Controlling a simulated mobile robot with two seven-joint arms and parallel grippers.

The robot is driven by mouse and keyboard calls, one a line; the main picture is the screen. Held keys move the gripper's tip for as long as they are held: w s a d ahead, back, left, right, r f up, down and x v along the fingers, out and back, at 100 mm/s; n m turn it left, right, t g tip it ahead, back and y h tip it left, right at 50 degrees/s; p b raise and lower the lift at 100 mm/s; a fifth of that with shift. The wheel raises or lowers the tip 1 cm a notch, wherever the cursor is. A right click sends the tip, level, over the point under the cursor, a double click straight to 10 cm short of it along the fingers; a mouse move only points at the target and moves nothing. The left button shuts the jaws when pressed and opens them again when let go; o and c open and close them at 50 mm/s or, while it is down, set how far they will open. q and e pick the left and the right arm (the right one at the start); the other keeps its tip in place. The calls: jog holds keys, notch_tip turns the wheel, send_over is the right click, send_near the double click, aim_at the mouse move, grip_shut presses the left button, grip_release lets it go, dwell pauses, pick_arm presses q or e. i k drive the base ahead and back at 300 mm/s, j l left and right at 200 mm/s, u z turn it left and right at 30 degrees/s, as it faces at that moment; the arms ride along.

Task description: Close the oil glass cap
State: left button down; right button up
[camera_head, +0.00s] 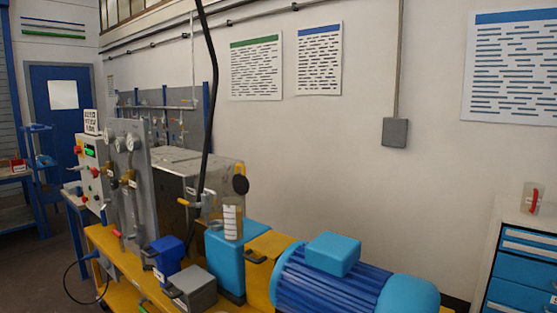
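A grey box-shaped tank (180,163) stands on the yellow machine base. A clear upright cylinder with white and dark bands (232,222), which looks like the oil glass, is at its front right corner. A small yellow-brown fitting (184,202) is to the left. Neither of my grippers is in view.
A blue motor (330,275) and light blue block (225,262) stand in front and to the right. A black hose (208,110) hangs down past the tank. A gauge panel (128,150) is at left; a blue drawer cabinet (525,262) is at right.

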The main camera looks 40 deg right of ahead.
aim_at(240, 183)
jog(key=i+j+z, duration=0.1)
jog(key=i+z, duration=0.2)
jog(key=z, duration=0.15)
jog(key=i+j+z, duration=0.2)
jog(key=z, duration=0.25)
jog(key=i+j+z, duration=0.55)
jog(key=j+z, duration=0.15)
jog(key=z, duration=0.2)
jog(key=i+j+z, duration=0.15)
jog(key=j+z, duration=0.8)
